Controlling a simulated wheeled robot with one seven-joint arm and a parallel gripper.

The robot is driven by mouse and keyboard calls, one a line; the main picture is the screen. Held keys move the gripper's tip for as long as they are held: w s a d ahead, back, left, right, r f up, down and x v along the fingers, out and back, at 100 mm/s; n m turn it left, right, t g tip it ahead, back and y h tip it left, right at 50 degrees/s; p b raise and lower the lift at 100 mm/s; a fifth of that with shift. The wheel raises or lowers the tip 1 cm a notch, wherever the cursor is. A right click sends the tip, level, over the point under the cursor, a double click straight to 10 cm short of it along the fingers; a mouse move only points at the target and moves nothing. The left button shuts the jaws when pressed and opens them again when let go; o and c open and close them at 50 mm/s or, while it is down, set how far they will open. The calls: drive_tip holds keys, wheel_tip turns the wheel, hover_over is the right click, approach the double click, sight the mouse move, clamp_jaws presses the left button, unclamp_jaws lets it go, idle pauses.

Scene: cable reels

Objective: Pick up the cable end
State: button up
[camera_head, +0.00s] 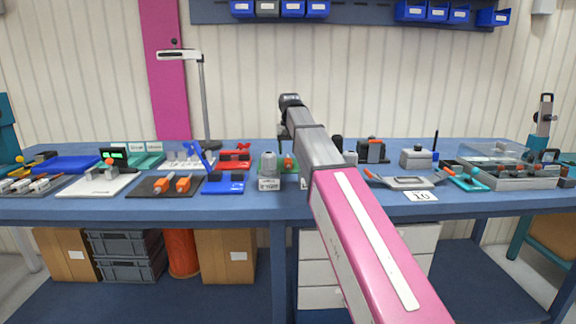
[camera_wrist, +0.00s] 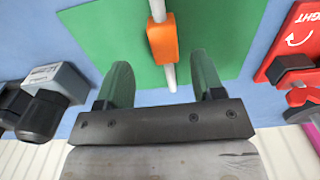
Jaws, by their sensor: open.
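The cable end shows in the wrist view as an orange block (camera_wrist: 163,42) around a white cable (camera_wrist: 158,10). It lies over a green mat (camera_wrist: 105,35). My gripper (camera_wrist: 162,82) is open, with one finger on each side of the cable's line. The orange block is just past the fingertips in the picture, and nothing is held. The white cable's lower tip shows between the fingers. In the head view the orange block (camera_head: 288,162) and part of the green mat (camera_head: 265,170) show beside my pink arm; the gripper's fingers cannot be made out there.
A red plate (camera_wrist: 285,50) with a dark clamp lies to the right in the wrist view, and a grey and black device (camera_wrist: 55,85) to the left. The blue bench (camera_head: 240,205) is crowded with fixtures on both sides. A tall lamp (camera_head: 203,95) stands behind.

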sight(288, 159)
drive_tip(key=shift+w+a+f, duration=0.1)
drive_tip(key=shift+a+f, duration=0.05)
drive_tip(key=shift+f, duration=1.15)
drive_tip(key=shift+w+a+f, duration=0.1)
drive_tip(key=shift+f, duration=1.15)
drive_tip(key=c, duration=1.1)
